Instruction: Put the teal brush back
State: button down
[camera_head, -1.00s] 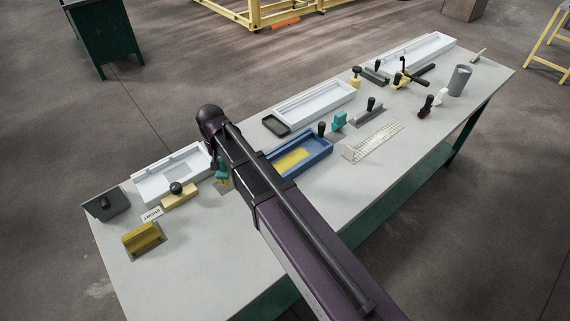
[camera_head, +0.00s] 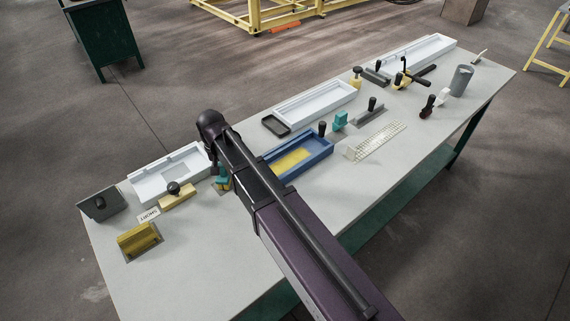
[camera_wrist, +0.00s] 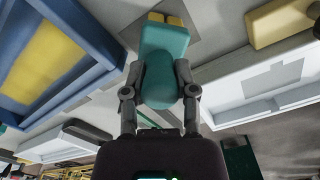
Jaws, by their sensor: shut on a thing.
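My gripper (camera_wrist: 158,68) is shut on the teal brush (camera_wrist: 162,50), with one finger on each side of its body. The brush's yellow bristle end points away from me in the wrist view, over or near a dark grey patch (camera_wrist: 207,14) on the table. I cannot tell whether the bristles touch it. In the head view the brush (camera_head: 223,183) shows in part below my wrist, between the white tray and the blue tray. My arm hides much of this spot.
The blue tray (camera_head: 323,151) with a yellow floor lies right of the brush. A white tray (camera_head: 140,186) and a cream block with a black knob (camera_head: 180,200) lie left. A yellow block (camera_head: 136,239) stands front left. The near table edge is mostly clear.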

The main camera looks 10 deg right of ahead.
jog(key=shift+f+b, duration=0.3)
jog(key=shift+b, duration=0.05)
dwell(0.3)
jog(key=shift+c, duration=1.6)
grip_release()
jog(key=o, duration=0.3)
jog(key=shift+r+p, duration=0.25)
jog(key=shift+p, duration=0.05)
notch_tip(320, 180, up, 8)
jog(key=p, duration=0.8)
jog(key=shift+r, duration=0.25)
jog(key=w+d, duration=0.3)
jog(key=d, duration=0.6)
jog(key=w+d+r+p, duration=0.1)
jog(key=w+d, duration=0.3)
jog(key=d, duration=0.4)
jog(key=w+d, duration=0.4)
jog(key=d, duration=0.5)
jog(key=shift+w+d+r+p, duration=0.1)
jog(key=shift+d+r+p, duration=0.1)
jog(key=shift+d+p, duration=0.15)
